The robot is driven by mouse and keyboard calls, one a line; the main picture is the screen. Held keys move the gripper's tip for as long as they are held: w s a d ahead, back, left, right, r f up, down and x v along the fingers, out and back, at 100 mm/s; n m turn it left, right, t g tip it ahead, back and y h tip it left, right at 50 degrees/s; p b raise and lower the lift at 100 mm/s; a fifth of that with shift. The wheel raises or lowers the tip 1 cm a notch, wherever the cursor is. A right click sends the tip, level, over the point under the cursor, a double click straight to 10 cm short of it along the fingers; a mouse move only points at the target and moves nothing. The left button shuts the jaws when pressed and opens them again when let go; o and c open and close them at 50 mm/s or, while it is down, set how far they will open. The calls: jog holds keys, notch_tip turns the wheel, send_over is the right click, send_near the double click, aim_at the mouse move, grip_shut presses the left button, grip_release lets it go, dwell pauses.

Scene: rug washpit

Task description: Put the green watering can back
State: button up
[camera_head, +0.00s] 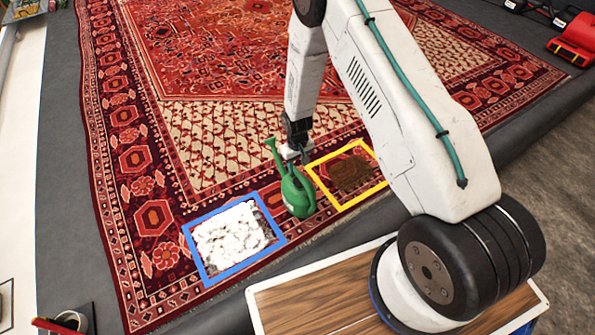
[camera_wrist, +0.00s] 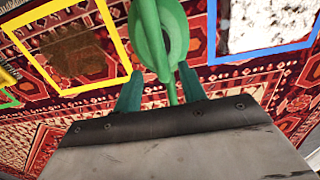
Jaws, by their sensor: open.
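The green watering can (camera_head: 297,193) shows in the head view at the near edge of the patterned rug (camera_head: 215,120), between a blue square frame (camera_head: 208,276) and a yellow square frame (camera_head: 352,203). Its spout points up and left. My gripper (camera_head: 296,152) is right at the can's upper part. In the wrist view, part of the can (camera_wrist: 160,35) lies between my two open green fingers (camera_wrist: 160,88). Whether the fingers touch it, I cannot tell. The can's lower part is hidden in the wrist view.
White foam (camera_head: 231,238) fills the blue frame. A brown dirt patch (camera_head: 350,174) lies in the yellow frame. A red tool case (camera_head: 575,42) is at the upper right. A dark container (camera_head: 72,322) stands at the lower left.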

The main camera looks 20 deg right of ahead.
notch_tip(320, 180, up, 23)
jog(key=s, duration=0.1)
jog(key=s+d+r+m, duration=0.1)
jog(key=s+r, duration=0.3)
jog(key=r, duration=0.4)
jog(key=s+d+r, duration=0.1)
jog(key=s+r, duration=0.4)
jog(key=r, duration=0.4)
jog(key=s+r, duration=0.6)
jog(key=s, duration=0.6)
jog(key=s+d+r+m+t, duration=0.1)
jog(key=s+r, duration=0.5)
jog(key=s, duration=0.7)
jog(key=shift+d+r, duration=0.15)
jog(key=shift+r, duration=0.05)
